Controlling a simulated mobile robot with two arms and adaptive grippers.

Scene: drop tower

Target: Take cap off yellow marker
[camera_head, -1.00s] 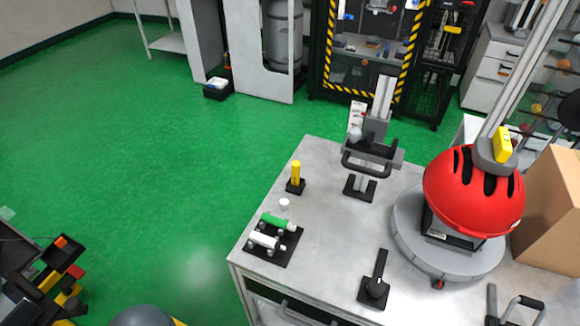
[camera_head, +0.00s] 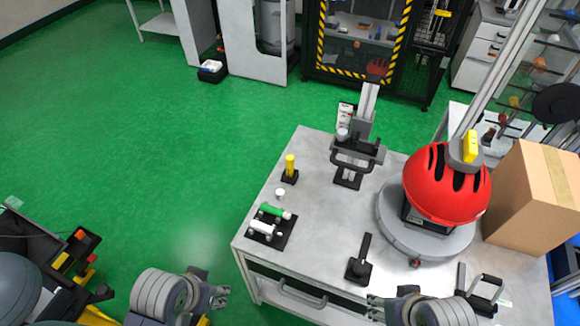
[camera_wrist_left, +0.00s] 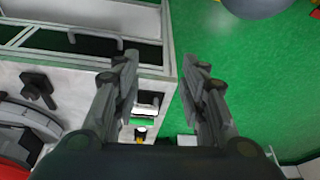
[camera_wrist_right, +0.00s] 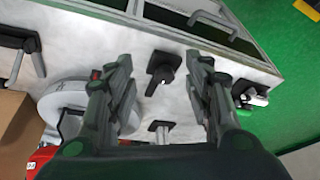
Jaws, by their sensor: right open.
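The yellow marker (camera_head: 289,164) stands upright in a small black holder (camera_head: 289,177) near the left edge of the table in the head view. In the left wrist view only a small yellow bit (camera_wrist_left: 140,139) shows. I cannot make out its cap as a separate part. My left gripper (camera_head: 222,296) is over the floor left of the table's front, open and empty, and its spread fingers show in the left wrist view (camera_wrist_left: 160,75). My right gripper (camera_head: 374,306) is at the table's front edge, open and empty, with fingers apart in the right wrist view (camera_wrist_right: 158,75). Both are well short of the marker.
A green marker (camera_head: 271,210) and a white marker (camera_head: 262,228) lie on a black rack (camera_head: 283,236) in front of the yellow one. A white cap-like piece (camera_head: 280,194) stands nearby. A black lever (camera_head: 360,267), a press-like stand (camera_head: 352,160) and a red helmet (camera_head: 440,185) occupy the table.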

